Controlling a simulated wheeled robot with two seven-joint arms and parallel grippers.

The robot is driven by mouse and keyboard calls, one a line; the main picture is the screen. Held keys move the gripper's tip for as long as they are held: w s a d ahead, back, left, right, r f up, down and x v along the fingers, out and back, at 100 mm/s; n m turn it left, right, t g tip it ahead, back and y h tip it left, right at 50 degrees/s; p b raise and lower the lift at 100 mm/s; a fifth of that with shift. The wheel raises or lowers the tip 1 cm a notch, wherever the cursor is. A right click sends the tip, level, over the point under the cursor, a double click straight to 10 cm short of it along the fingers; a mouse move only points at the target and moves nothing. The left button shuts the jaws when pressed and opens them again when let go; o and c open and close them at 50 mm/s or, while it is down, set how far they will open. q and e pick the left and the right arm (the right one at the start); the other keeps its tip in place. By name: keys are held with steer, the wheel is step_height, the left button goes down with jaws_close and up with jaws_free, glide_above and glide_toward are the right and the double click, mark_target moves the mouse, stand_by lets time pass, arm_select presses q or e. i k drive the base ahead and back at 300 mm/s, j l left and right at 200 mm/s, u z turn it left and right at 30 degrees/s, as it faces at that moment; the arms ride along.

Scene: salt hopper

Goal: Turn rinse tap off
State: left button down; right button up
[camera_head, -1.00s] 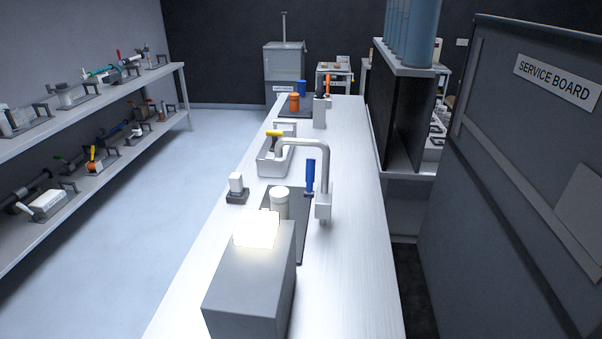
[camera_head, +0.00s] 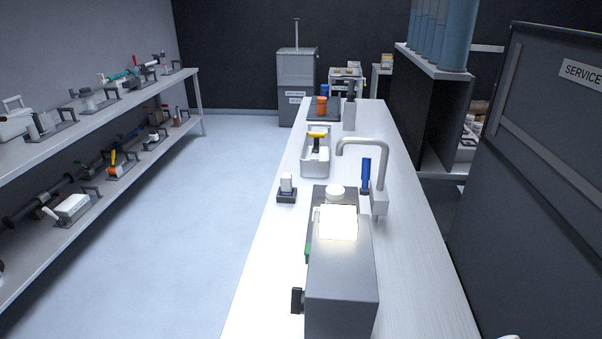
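A grey gooseneck tap (camera_head: 381,170) stands on the right half of the long white bench. Its spout arches left, over the area just behind a grey box. A blue lever handle (camera_head: 365,174) points up beside the tap's post. I see no clear water stream under the spout. A white basin (camera_head: 316,169) lies behind the tap, with a yellow-handled tool (camera_head: 317,137) in it. Neither of my grippers is in view. A small white shape at the bottom right edge is too cut off to name.
A small white-topped block (camera_head: 287,188) stands left. Floor (camera_head: 200,230) is clear between bench and left shelves (camera_head: 190,85).

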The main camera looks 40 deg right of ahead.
mark_target(366, 162)
steer(key=i+j+u, duration=0.25)
steer(key=i+j, duration=0.3)
steer(key=j, duration=0.15)
steer(key=i+j+u, duration=0.3)
steer(key=i+j, duration=0.3)
steer(key=i+z, duration=0.45)
steer(key=i+j+z, duration=0.15)
steer(key=i+z, duration=0.35)
steer(key=i+l+z, duration=0.1)
steer(key=i+z, duration=0.15)
steer(key=z, duration=0.25)
steer(key=i+z, duration=0.25)
steer(key=z, duration=0.2)
steer(key=i+j+z, duration=0.1)
steer(key=i+z, duration=0.15)
steer(key=z, duration=0.25)
steer(key=i+j+z, duration=0.2)
steer(key=z, duration=0.3)
steer(key=i+j+z, duration=0.2)
steer(key=z, duration=0.3)
steer(key=j, duration=0.1)
